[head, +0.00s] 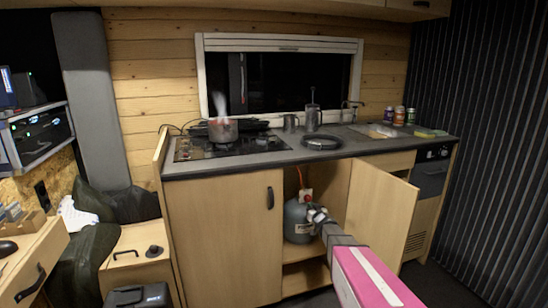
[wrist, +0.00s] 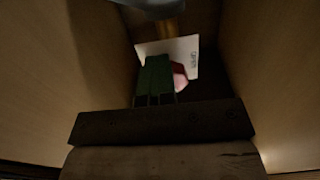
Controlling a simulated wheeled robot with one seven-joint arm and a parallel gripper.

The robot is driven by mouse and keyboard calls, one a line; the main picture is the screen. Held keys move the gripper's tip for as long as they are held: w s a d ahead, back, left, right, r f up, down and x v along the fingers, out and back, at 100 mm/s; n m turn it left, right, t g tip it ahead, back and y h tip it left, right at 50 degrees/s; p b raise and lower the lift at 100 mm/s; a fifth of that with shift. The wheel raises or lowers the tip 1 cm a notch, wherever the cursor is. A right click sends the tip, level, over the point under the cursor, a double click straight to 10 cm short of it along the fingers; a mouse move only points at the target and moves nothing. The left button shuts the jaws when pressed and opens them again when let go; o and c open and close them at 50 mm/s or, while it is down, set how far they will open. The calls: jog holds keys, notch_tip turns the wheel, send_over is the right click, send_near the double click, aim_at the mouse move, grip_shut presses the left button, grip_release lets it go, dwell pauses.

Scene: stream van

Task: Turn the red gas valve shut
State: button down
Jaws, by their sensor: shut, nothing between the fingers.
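The red gas valve (head: 306,195) sits on top of a grey gas bottle (head: 297,222) inside the open cupboard under the counter. An orange-red hose rises from it. My gripper (head: 314,211) reaches into the cupboard at the bottle's upper right, just below the valve in the picture. In the wrist view my dark green fingers (wrist: 154,84) are shut with nothing between them. A pinkish-red part of the valve (wrist: 180,77) shows right beside them, partly hidden; I cannot tell whether they touch. A white card (wrist: 187,52) with small lettering shows behind the fingers.
The cupboard door (head: 382,208) stands open to the right of my arm. A closed door (head: 226,238) is on the left, and a shelf (head: 305,276) lies below the bottle. A steaming pot (head: 223,130) stands on the hob (head: 230,145). Cupboard walls close in on both sides.

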jog(key=shift+s+a+f+n+y, duration=0.15)
jog(key=shift+s+a+f+n, duration=0.1)
jog(key=shift+a, duration=0.2)
jog(key=shift+s+a+f+n+y, duration=0.1)
jog(key=shift+a+f+n+y, duration=0.1)
jog(key=shift+a, duration=0.25)
jog(key=v, duration=0.4)
jog(key=shift+s+d+r, duration=0.15)
jog(key=shift+s+d, duration=0.1)
jog(key=shift+d, duration=0.1)
jog(key=s+d+f+m+g+h, duration=0.15)
jog(key=s+g+h, duration=0.25)
jog(key=s, duration=0.4)
jog(key=s+d+f+m+g+h, duration=0.1)
jog(key=s+d+m+g+h, duration=0.25)
jog(key=s, duration=0.35)
jog(key=s+a+g, duration=0.2)
jog(key=s+g, duration=0.3)
jog(key=s, duration=0.4)
jog(key=s+a+n+g+y, duration=0.1)
jog(key=s+a+g, duration=0.2)
jog(key=s, duration=0.7)
jog(key=shift+s+a+r+g+y, duration=0.2)
jog(key=shift+r+g+y, duration=0.1)
jog(key=shift+g, duration=0.55)
